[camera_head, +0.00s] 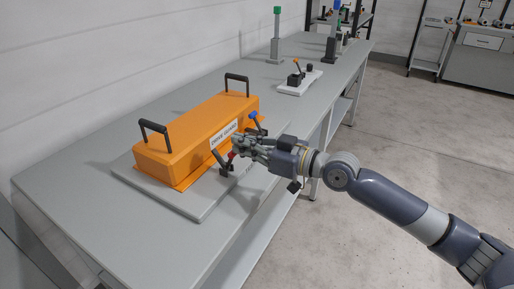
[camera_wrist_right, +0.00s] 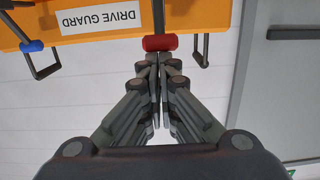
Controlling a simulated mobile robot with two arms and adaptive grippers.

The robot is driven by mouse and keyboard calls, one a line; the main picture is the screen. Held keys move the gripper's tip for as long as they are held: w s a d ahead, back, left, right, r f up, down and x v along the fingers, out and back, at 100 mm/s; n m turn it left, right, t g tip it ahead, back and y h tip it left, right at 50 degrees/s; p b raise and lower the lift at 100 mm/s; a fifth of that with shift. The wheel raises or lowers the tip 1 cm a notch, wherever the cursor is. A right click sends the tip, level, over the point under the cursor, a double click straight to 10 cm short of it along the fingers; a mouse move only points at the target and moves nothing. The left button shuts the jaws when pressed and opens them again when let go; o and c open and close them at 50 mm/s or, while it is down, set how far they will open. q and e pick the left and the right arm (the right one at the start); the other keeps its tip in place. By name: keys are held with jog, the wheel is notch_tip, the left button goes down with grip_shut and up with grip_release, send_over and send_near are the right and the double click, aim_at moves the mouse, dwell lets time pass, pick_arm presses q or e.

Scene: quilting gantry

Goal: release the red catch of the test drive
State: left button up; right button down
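The test drive has an orange cover (camera_head: 190,140) labelled DRIVE GUARD, with two black handles, on a grey base plate (camera_head: 200,208). The red catch (camera_head: 231,155) is a red-tipped dark lever at the cover's front side. Its red knob also shows in the right wrist view (camera_wrist_right: 160,43), straight ahead of my fingertips. A blue-tipped catch (camera_head: 253,115) stands farther along the same side; it also shows in the wrist view (camera_wrist_right: 32,46). My right gripper (camera_head: 236,147) is beside the red catch, fingers together and nothing between them. Contact with the knob cannot be told. My left gripper is out of view.
The grey workbench (camera_head: 90,165) runs along the wall. A small white-based fixture with an orange-tipped lever (camera_head: 297,77) stands farther back, with a green-topped post (camera_head: 277,35) and a blue-topped post (camera_head: 333,40) beyond. Open floor lies to the right.

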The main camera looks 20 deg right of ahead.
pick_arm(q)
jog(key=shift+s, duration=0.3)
pick_arm(e)
jog(key=v, duration=0.7)
jog(key=shift+s+d, duration=0.2)
jog(key=shift+r, duration=0.15)
